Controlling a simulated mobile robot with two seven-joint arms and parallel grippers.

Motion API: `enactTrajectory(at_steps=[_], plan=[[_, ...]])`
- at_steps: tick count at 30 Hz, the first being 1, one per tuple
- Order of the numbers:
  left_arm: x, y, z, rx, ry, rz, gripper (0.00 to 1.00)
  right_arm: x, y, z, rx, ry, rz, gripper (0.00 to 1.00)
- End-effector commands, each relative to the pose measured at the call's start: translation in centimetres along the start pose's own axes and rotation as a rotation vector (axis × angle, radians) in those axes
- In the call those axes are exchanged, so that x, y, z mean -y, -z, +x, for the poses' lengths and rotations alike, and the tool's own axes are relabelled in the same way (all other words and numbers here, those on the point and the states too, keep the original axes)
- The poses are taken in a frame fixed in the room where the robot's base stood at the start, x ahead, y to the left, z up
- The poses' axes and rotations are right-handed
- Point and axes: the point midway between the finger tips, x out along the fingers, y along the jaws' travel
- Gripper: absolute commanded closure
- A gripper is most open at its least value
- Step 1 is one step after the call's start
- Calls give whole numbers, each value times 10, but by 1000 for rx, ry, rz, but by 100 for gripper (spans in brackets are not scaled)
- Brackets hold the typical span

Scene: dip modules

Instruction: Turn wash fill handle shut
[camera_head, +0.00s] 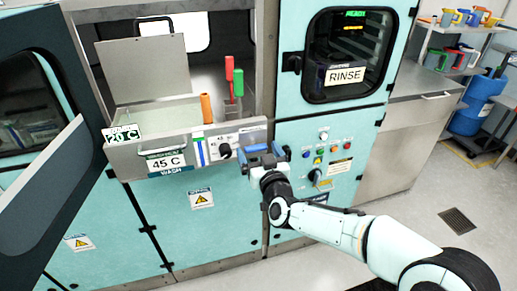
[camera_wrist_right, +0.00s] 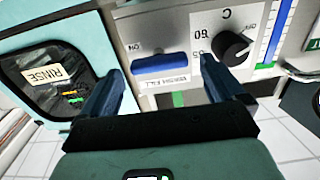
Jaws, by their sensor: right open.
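The wash fill handle (camera_wrist_right: 160,64) is a blue horizontal bar on the white control panel of the wash module. It lies between the fingers of my right gripper (camera_head: 260,152) in the right wrist view, with a gap on both sides. The fingers are blue and spread apart. In the head view the gripper is close to the right end of the wash panel (camera_head: 239,139) and largely hides the handle there. Whether the fingertips touch the panel cannot be told. My left gripper is not in view.
A black dial (camera_head: 225,150) sits beside the handle. An open wash basin holds red, green and orange handles above the panel. The rinse door (camera_head: 345,50) is at the right, over coloured buttons. A blue barrel (camera_head: 475,105) stands far right.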

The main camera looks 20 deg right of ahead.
Motion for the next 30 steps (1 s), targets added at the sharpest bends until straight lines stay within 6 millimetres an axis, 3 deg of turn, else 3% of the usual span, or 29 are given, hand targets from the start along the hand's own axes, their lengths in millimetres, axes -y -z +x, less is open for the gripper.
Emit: enactTrajectory(at_steps=[11, 16, 30], plan=[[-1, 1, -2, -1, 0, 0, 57, 0, -1, 6, 1, -1, 0, 4], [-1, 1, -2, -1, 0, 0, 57, 0, -1, 6, 1, -1, 0, 60], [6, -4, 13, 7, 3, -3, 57, -1, -4, 5, 1, -1, 90, 60]])
